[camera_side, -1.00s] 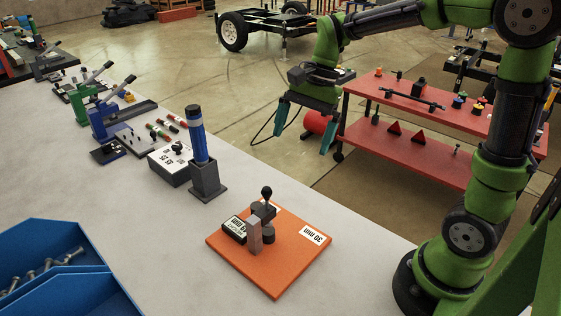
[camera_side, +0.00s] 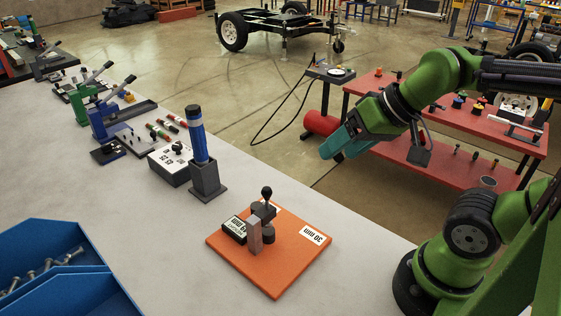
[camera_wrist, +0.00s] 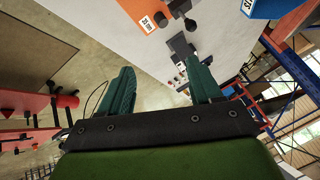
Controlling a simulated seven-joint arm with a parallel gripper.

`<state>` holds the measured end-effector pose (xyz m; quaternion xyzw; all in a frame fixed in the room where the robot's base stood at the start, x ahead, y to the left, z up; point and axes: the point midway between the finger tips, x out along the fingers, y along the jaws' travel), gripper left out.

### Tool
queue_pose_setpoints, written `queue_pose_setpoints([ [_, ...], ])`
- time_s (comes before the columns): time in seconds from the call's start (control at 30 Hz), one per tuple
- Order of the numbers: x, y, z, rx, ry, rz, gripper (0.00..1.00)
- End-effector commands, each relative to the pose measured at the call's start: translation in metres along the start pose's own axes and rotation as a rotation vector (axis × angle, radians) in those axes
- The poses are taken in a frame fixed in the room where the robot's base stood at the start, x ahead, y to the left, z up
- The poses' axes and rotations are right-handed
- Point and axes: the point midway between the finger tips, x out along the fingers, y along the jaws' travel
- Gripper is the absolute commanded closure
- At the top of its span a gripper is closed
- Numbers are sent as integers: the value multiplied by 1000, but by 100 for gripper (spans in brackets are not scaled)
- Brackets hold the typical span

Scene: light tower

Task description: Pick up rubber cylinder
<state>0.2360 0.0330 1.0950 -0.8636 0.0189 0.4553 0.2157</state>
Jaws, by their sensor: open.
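A short dark cylinder (camera_side: 268,234), which looks like the rubber one, stands on the orange plate (camera_side: 280,278) on the grey table. It is beside a grey-brown upright block (camera_side: 254,236) and a dark clamp with a round black knob (camera_side: 266,191). My gripper (camera_side: 335,147) is beyond the table's far edge, well above and away from the plate. Its teal fingers (camera_wrist: 160,88) are open with nothing between them.
A blue cylinder in a dark holder (camera_side: 207,185) stands left of the plate, by a white-topped box (camera_side: 172,162). A blue bin with bolts (camera_side: 50,250) is at front left. A red cart (camera_side: 440,170) is behind my arm.

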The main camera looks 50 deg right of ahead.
Motion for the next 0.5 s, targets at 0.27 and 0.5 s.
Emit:
queue_pose_setpoints([
  [0.27, 8, 5, 0, 20, -30, 19, 36],
  [0.5, 56, 25, -5, 426, -252, 79, 36],
])
